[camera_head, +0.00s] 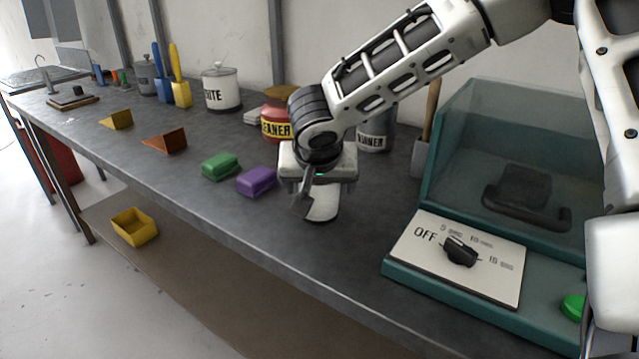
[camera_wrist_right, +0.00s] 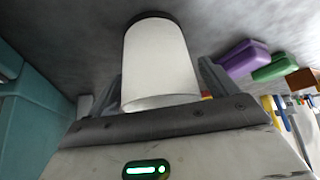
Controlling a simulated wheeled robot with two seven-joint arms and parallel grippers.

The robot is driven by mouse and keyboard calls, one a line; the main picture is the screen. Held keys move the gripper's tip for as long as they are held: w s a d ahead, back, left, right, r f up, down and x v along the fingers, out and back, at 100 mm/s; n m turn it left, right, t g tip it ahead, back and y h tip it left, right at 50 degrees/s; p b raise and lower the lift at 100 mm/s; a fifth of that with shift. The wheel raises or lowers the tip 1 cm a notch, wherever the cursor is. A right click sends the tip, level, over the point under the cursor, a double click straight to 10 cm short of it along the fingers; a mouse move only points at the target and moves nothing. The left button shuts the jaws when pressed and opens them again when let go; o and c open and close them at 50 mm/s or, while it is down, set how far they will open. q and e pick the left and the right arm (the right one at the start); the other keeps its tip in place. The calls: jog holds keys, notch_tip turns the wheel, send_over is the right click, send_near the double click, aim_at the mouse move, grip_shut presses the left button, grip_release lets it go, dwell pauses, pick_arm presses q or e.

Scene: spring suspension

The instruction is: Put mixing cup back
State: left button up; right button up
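The white mixing cup (camera_head: 322,206), with a dark band at its base, stands upright on the grey workbench (camera_head: 290,232). It also shows large in the right wrist view (camera_wrist_right: 160,62). My right gripper (camera_head: 312,200) points down over the cup, with one finger in front of its left side. In the wrist view the fingers lie on either side of the cup. I cannot tell whether they press on it. The cup's top is hidden under the gripper in the head view. My left gripper is not in view.
A teal machine (camera_head: 400,268) with a dial set near OFF stands right of the cup. Green (camera_head: 220,166) and purple (camera_head: 257,181) blocks lie to the left. A red cleaner can (camera_head: 276,122) and a grey can (camera_head: 375,138) stand behind. The bench's front edge is close.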

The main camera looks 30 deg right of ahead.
jog(key=shift+r+p, duration=0.25)
jog(key=shift+p, duration=0.05)
jog(key=v, duration=1.1)
jog(key=shift+s+r+p, duration=0.2)
jog(key=shift+r+p, duration=0.1)
jog(key=shift+r, duration=0.05)
jog(key=shift+a+r, duration=0.1)
jog(key=shift+a, duration=0.05)
